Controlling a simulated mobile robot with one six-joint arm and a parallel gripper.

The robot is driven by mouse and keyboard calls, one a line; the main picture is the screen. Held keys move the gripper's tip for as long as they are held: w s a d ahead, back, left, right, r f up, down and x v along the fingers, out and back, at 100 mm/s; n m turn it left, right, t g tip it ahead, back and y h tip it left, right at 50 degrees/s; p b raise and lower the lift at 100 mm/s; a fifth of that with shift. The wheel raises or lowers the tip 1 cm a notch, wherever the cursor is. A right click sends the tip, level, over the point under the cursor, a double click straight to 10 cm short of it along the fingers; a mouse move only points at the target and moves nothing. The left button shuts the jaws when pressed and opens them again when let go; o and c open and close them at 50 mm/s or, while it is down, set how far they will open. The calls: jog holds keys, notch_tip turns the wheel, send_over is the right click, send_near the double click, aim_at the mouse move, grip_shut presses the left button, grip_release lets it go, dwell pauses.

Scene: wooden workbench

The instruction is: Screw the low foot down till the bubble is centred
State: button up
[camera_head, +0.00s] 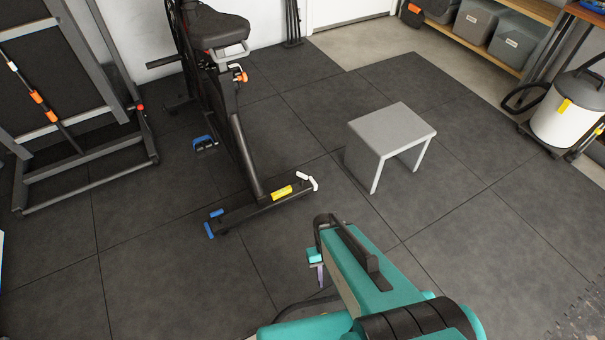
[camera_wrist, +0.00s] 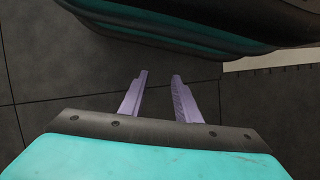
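The exercise bike (camera_head: 240,135) stands on dark floor tiles. Its near crossbar (camera_head: 262,204) has blue parts (camera_head: 210,229) at the left end and a white part (camera_head: 309,181) at the right end. A yellow piece (camera_head: 282,193), perhaps the level, lies on that bar; its bubble is too small to make out. I cannot tell which foot is low. My gripper (camera_head: 318,273) is to the right of and nearer than the crossbar, apart from it. In the wrist view my gripper (camera_wrist: 160,76) has its two lilac fingers apart, with only floor between them.
A grey stool (camera_head: 393,130) stands right of the bike. A dark rack (camera_head: 75,100) is at the left. A white vacuum (camera_head: 569,112) and a shelf with grey bins (camera_head: 478,20) are at the far right. The floor between bike, stool and my arm is clear.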

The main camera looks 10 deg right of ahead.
jog(key=w+f+n+t+b, duration=0.1)
jog(key=w+f+n+b, duration=0.15)
jog(key=w, duration=1.05)
notch_tip(320, 180, up, 16)
jog(key=n+t+b, duration=0.3)
jog(key=n+b, duration=0.3)
jog(key=b, duration=0.4)
send_over(302, 174)
notch_tip(302, 174, down, 14)
jog(key=b, duration=0.5)
jog(key=shift+b, duration=0.3)
jog(key=shift+s+r, duration=0.1)
grip_shut()
